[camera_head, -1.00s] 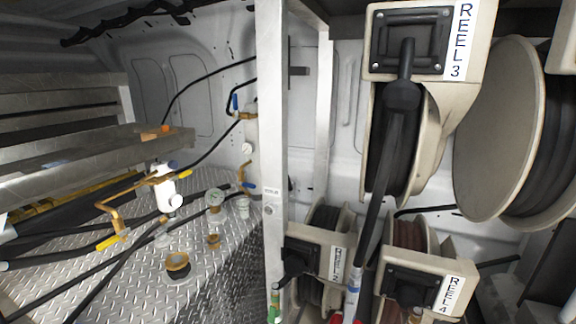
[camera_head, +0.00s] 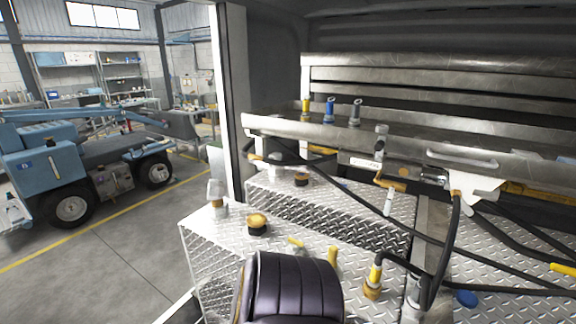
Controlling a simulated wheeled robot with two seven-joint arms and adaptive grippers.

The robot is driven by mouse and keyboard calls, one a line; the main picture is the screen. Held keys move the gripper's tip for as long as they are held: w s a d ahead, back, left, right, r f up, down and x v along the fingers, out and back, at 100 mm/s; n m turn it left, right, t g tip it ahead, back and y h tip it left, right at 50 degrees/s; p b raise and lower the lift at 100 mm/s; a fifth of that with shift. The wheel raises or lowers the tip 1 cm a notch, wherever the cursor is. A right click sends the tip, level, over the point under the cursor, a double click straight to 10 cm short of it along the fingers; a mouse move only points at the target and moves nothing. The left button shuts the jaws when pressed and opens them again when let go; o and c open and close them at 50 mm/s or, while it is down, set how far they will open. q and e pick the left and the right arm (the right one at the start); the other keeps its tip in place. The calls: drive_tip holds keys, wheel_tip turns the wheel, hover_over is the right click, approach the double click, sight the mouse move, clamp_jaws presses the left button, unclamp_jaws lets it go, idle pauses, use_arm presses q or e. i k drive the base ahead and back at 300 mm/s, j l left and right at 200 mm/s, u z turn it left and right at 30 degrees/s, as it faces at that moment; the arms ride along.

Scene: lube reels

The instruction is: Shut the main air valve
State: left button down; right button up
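No label for the main air valve is readable, so I cannot tell which fitting it is. A yellow lever-like handle (camera_head: 563,270) shows at the right edge, partly cut off. A brass fitting (camera_head: 390,182) sits below the metal shelf at centre right. A small yellow handle (camera_head: 296,242) lies over the near tread-plate tank top, with a yellow-and-brass hose fitting (camera_head: 374,276) to its right. Whether any of these is open or shut cannot be told. Neither of my grippers is in view.
A metal shelf (camera_head: 320,133) crosses the middle right, with black hoses (camera_head: 450,250) below it. Tread-plate tanks (camera_head: 215,245) stand beneath. A dark ribbed shape covers the bottom centre. Open floor (camera_head: 110,265) and a blue vehicle (camera_head: 35,170) are at left.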

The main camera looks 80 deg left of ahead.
sight(260, 164)
drive_tip(key=u, duration=3)
